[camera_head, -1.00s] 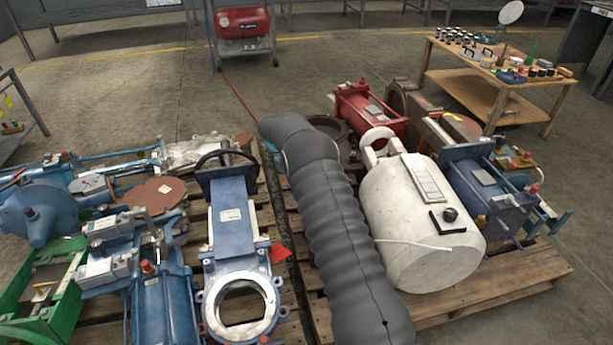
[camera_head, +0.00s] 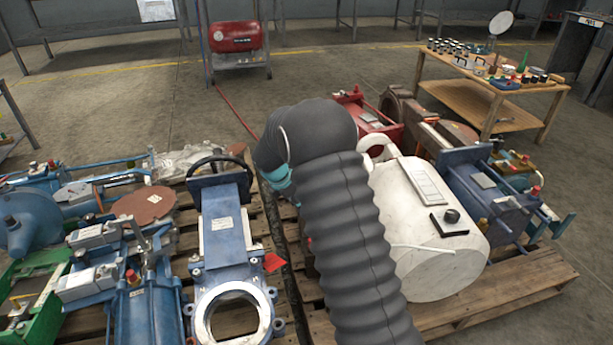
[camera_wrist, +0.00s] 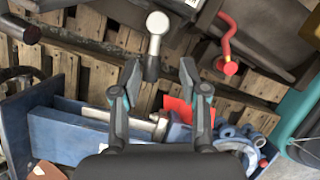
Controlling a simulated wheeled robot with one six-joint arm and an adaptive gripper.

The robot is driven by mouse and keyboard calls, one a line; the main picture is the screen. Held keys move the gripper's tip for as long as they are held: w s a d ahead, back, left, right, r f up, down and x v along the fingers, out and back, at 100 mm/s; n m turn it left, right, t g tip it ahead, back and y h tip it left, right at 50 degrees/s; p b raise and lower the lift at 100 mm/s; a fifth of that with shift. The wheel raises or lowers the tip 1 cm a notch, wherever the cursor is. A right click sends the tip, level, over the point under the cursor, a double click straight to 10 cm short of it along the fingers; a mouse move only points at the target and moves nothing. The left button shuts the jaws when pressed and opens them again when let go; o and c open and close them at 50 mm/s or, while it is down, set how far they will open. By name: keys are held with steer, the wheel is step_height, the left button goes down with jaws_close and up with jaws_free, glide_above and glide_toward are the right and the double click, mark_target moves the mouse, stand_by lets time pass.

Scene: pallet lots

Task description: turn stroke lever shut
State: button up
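I cannot tell which of the two is the stroke lever. My gripper is open, its fingers apart with nothing between them; the white-knobbed lever's base shows near the gap. A blue valve body (camera_wrist: 65,135) lies below and behind the fingers; it also shows in the head view (camera_head: 225,232). In the head view my grey sleeved arm hides my gripper and both levers.
A white cylinder (camera_head: 425,240) and red actuator (camera_head: 362,115) share the right pallet (camera_head: 520,285). Blue machinery and a green frame (camera_head: 40,300) crowd the left. A wooden bench (camera_head: 500,95) holds small parts. A red flag (camera_wrist: 178,108) lies beneath the fingers.

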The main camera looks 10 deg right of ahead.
steer(key=s+a+r+n+p, duration=0.1)
steer(key=s+a+r, duration=0.1)
steer(key=r, duration=0.5)
steer(key=s+a+r+n+p, duration=0.1)
steer(key=s+a+r, duration=0.1)
steer(key=r, duration=0.4)
steer(key=s+d+r+m+t+y, duration=0.1)
steer(key=s+d+r+m, duration=0.2)
steer(key=s+r+m, duration=0.5)
steer(key=shift+s+d+r+y+p, duration=0.4)
steer(key=shift+s+r, duration=1.3)
steer(key=shift+s, duration=0.55)
